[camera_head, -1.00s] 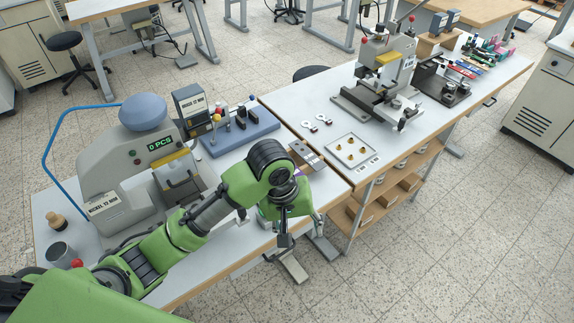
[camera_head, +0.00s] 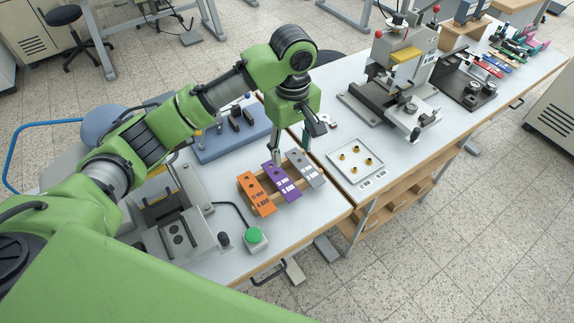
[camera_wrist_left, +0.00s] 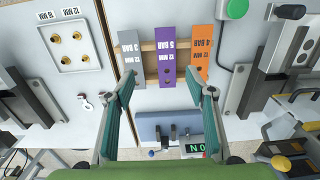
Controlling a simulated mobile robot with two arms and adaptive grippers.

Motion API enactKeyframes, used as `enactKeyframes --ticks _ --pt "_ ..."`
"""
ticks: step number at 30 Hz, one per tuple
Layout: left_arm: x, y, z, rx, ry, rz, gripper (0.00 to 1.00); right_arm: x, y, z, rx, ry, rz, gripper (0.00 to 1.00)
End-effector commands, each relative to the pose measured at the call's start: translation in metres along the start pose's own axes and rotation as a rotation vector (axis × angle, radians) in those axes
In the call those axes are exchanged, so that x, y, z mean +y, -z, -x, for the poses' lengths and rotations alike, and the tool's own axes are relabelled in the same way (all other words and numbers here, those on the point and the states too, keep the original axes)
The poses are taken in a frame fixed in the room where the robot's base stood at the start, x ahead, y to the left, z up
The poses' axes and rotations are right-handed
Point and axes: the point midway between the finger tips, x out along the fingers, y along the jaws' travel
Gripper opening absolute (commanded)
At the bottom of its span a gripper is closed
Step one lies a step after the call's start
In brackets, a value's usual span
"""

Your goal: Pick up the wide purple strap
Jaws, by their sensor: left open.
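The purple strap (camera_head: 281,181) lies in the middle of a row of three on a wooden rack, between an orange strap (camera_head: 256,193) and a grey strap (camera_head: 304,168). It also shows in the left wrist view (camera_wrist_left: 169,42), printed "5 BAR 12 MM". My left gripper (camera_head: 291,153) is open and empty, pointing down over the far end of the purple strap. In the left wrist view its two green-padded fingers (camera_wrist_left: 160,78) stand wide apart, either side of the purple strap's near end in that picture. I cannot tell its exact height above the strap.
A green button (camera_head: 255,236) on a cable sits just in front of the rack. A blue block with pegs (camera_head: 234,138) stands behind it. A white tray with brass pieces (camera_head: 368,150) and a press (camera_head: 396,75) are on the right table.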

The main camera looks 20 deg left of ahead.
Motion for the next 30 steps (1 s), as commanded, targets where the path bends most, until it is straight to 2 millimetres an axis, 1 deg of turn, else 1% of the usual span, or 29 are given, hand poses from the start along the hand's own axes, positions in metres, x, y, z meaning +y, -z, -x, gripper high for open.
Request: enactKeyframes --ticks 2,4,6,9,12,14,16,19,22,24,27,30 --pt "-0.002 0.0 -0.013 -0.002 0.007 0.002 0.5 -0.001 -0.005 0.004 -0.007 0.001 -0.001 0.4" --pt "-0.003 -0.001 -0.027 -0.002 0.007 0.001 0.5 -0.003 -0.017 0.007 -0.022 0.004 -0.001 0.4" --pt "-0.002 -0.001 -0.042 -0.002 0.006 0.002 0.5 -0.006 -0.034 0.01 -0.047 0.007 -0.001 0.4" --pt "-0.002 -0.001 -0.06 -0.002 0.005 0.0 0.5 -0.009 -0.054 0.015 -0.077 0.011 0.0 0.4" --pt "-0.001 -0.001 -0.072 -0.001 0.002 0.0 0.5 -0.011 -0.062 0.017 -0.087 0.013 0.001 0.4" --pt "-0.001 -0.001 -0.076 -0.001 0.002 0.0 0.5 -0.011 -0.06 0.017 -0.084 0.013 0.001 0.4" --pt "-0.002 -0.001 -0.08 -0.001 0.002 -0.001 0.5 -0.009 -0.051 0.017 -0.073 0.011 0.001 0.4" --pt "-0.003 -0.003 -0.088 -0.002 0.005 -0.001 0.5 -0.007 -0.031 0.021 -0.045 0.008 0.001 0.4" --pt "-0.005 -0.007 -0.102 -0.001 0.005 -0.001 0.5 -0.006 -0.015 0.028 -0.023 0.008 0.001 0.4" --pt "-0.006 -0.008 -0.114 0.0 0.005 0.0 0.5 -0.006 -0.013 0.03 -0.02 0.008 0.001 0.4" --pt "-0.006 -0.008 -0.126 0.0 0.003 0.0 0.5 -0.008 -0.016 0.032 -0.025 0.01 0.0 0.4" --pt "-0.006 -0.008 -0.131 0.0 0.001 -0.001 0.5 -0.01 -0.024 0.033 -0.037 0.012 0.0 0.4"
